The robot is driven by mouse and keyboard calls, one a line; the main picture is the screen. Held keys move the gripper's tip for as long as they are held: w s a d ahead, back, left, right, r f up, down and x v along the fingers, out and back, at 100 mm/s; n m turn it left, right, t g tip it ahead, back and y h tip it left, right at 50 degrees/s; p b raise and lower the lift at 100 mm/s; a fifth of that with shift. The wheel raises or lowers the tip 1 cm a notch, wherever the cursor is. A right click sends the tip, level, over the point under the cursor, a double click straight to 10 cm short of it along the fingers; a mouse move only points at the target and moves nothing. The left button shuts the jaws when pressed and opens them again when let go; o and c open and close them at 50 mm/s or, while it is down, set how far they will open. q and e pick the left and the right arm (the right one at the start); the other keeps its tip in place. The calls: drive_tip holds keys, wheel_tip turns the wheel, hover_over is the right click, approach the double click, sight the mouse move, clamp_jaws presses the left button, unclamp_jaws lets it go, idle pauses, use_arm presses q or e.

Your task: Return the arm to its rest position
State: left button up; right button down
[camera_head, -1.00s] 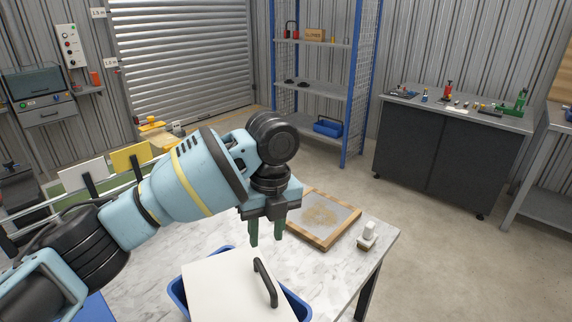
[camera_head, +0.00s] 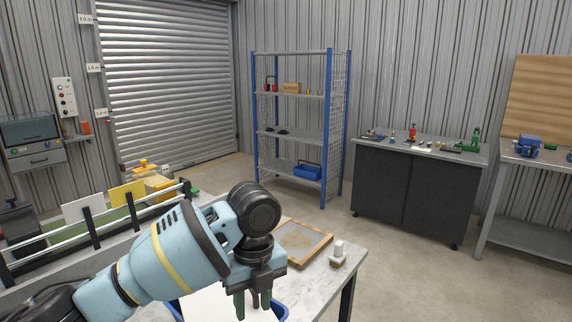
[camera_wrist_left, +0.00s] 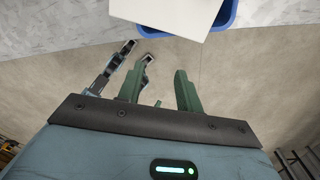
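My left arm comes in from the lower left in the head view. Its gripper (camera_head: 253,301) is open, with two green fingers apart and nothing between them. It hangs in front of the white lid (camera_head: 205,306) on the blue bin (camera_head: 281,311) at the table's near side; the lid is mostly hidden. In the left wrist view the fingers of this gripper (camera_wrist_left: 158,88) are apart over bare floor. The lid (camera_wrist_left: 175,12) and the bin's blue rim (camera_wrist_left: 229,14) show at the top edge there, apart from the fingers.
A wood-framed tray (camera_head: 313,255) and a small white-topped block (camera_head: 338,251) lie on the marble table (camera_head: 318,282). A railed machine (camera_head: 105,228) stands at left. A blue shelf rack (camera_head: 328,130) and dark cabinet (camera_head: 400,190) stand behind, with open floor before them.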

use_arm(q)
drive_tip(key=s+d+f+n+h, duration=0.1)
drive_tip(key=s+f+n+h, duration=0.2)
drive_tip(key=s+f+n, duration=0.55)
drive_tip(key=s+d+f+n+h, duration=0.1)
drive_tip(key=s+f+n+h, duration=0.15)
drive_tip(key=s+f, duration=0.65)
drive_tip(key=s+a+f+n+t+y, duration=0.1)
drive_tip(key=s+a+f+n+y, duration=0.1)
drive_tip(key=s+a+f+n, duration=0.5)
drive_tip(key=s+a+f+n+t+y, duration=0.1)
drive_tip(key=s+a+f+n+y, duration=0.15)
drive_tip(key=s+a+n, duration=0.8)
drive_tip(key=w+d+f+t+h, duration=0.1)
drive_tip(key=w+f+t, duration=0.3)
drive_tip(key=f+t, duration=0.3)
drive_tip(key=shift+w+f+m+h, duration=0.3)
drive_tip(key=shift+w+f+m, duration=0.15)
drive_tip(key=shift+f, duration=0.45)
